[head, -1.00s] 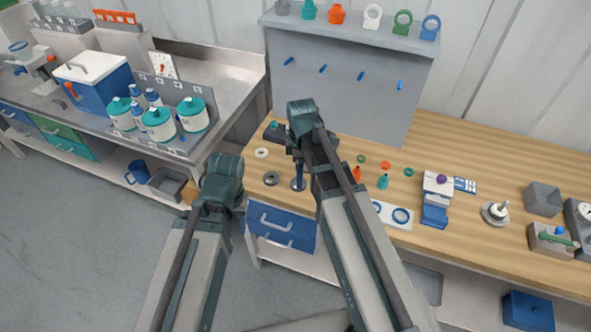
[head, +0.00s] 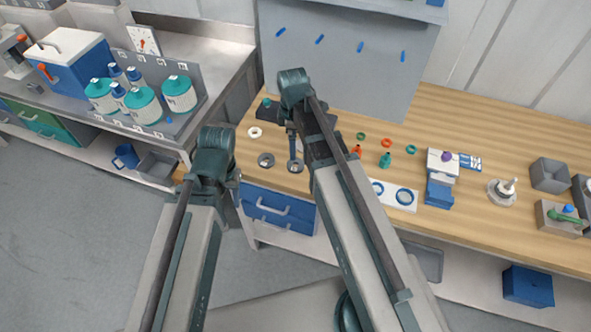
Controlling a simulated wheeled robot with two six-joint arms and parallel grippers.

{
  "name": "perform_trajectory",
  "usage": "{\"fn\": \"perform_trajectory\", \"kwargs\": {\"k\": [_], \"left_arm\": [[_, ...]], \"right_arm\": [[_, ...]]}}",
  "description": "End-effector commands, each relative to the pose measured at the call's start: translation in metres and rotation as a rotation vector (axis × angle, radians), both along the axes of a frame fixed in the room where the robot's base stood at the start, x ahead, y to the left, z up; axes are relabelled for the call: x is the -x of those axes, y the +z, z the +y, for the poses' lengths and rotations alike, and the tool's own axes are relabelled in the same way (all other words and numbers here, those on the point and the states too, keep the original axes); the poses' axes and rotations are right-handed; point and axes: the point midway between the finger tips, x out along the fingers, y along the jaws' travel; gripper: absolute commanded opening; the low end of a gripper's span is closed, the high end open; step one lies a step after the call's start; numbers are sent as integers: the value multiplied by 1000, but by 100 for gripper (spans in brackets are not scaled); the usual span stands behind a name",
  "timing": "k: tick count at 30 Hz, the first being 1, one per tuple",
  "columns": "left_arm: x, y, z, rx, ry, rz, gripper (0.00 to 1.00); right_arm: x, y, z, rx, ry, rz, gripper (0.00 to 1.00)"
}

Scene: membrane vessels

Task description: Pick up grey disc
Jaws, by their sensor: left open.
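A small grey disc (head: 261,162) with a dark centre lies flat near the front edge of the wooden bench at its left end. My left arm comes up from the bottom left, its elbow left of the disc. Only a little of my left gripper (head: 234,183) shows beside that elbow, below and left of the disc and apart from it. It is open, with nothing seen in it.
A pale ring (head: 254,132) lies behind the disc, and a slim stand (head: 295,166) is to its right. A blue drawer (head: 277,210) is under the bench. Small rings, a white plate (head: 391,194) and a blue-white device (head: 440,180) stand farther right.

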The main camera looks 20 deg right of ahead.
Motion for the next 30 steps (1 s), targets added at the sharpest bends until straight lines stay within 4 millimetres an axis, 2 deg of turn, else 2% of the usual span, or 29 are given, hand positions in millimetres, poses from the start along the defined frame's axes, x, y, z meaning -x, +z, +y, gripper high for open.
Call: {"fn": "perform_trajectory", "kwargs": {"k": [1, 7, 10, 20, 30], "left_arm": [[0, -16, 0, 0, 0, 0, 50], [0, -43, 0, 0, 1, 0, 50], [0, -50, 0, 0, 1, 0, 50], [0, -54, 0, 0, 1, 0, 50], [0, -94, 0, 0, 1, 0, 50]], "right_arm": [[0, -16, 0, 0, 0, 0, 100], [0, -43, 0, 0, 0, 0, 100], [0, -49, -1, 0, 0, 0, 100], [0, -54, -1, 0, 0, 0, 100], [1, -94, -6, 0, 0, 0, 100]]}}
